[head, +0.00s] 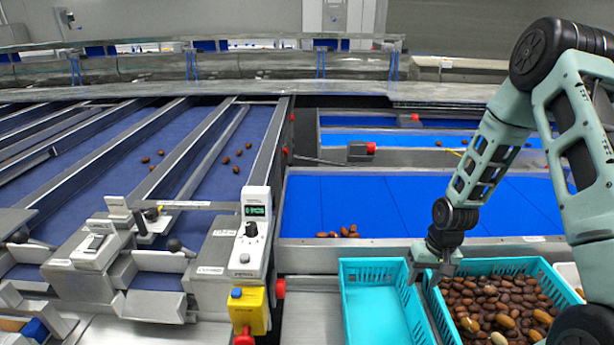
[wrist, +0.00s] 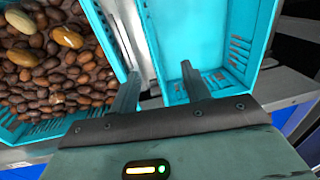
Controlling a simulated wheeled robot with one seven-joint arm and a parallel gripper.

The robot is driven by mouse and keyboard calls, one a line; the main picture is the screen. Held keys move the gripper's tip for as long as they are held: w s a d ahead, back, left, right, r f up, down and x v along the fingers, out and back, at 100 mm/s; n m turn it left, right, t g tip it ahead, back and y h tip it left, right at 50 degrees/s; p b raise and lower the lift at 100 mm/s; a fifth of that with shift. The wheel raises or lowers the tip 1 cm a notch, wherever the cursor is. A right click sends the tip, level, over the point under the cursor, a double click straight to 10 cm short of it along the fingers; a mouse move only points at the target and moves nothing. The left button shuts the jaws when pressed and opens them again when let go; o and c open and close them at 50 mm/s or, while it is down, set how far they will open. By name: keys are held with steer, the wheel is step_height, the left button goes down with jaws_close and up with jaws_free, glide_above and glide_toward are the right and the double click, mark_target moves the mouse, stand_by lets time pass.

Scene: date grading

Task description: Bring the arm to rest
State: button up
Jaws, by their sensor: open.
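My gripper (head: 424,278) hangs from my arm over the neighbouring walls of two turquoise crates in the head view. In the wrist view my gripper (wrist: 158,88) shows its two fingers spread apart with nothing between them. One finger lies over the gap side by the full crate, the other over the empty crate. The empty crate (head: 372,264) stands left of the gripper. The full crate (head: 505,266) stands right of it and holds many brown dates (head: 490,303), with a few yellowish ones among them. My arm bends up and over at the right side.
A blue belt (head: 420,205) runs behind the crates, with several dates (head: 345,232) near its front edge. Sloping blue lanes (head: 215,150) with metal dividers fill the left. A white control box (head: 252,240) and a yellow switch box (head: 250,310) stand left of the empty crate.

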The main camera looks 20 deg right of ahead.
steer(key=s+a+r+n+b, duration=0.1)
steer(key=a+r+n+b, duration=0.1)
steer(key=a+r, duration=0.35)
steer(key=s+a+r+n+b, duration=0.1)
steer(key=a+r+n+b, duration=0.1)
steer(key=a, duration=0.6)
steer(key=s+a+r+n+b, duration=0.1)
steer(key=a+r+n+b, duration=0.15)
steer(key=a, duration=0.45)
steer(key=s+a+r+n+b, duration=0.2)
steer(key=s+a, duration=0.3)
steer(key=s, duration=0.3)
steer(key=s+a+r+n+b, duration=0.1)
steer(key=s+a+r+n, duration=0.2)
steer(key=s, duration=0.6)
steer(key=shift+s+a+r+h+b, duration=0.15)
steer(key=shift+a+r+h+b, duration=0.3)
steer(key=shift+a, duration=0.65)
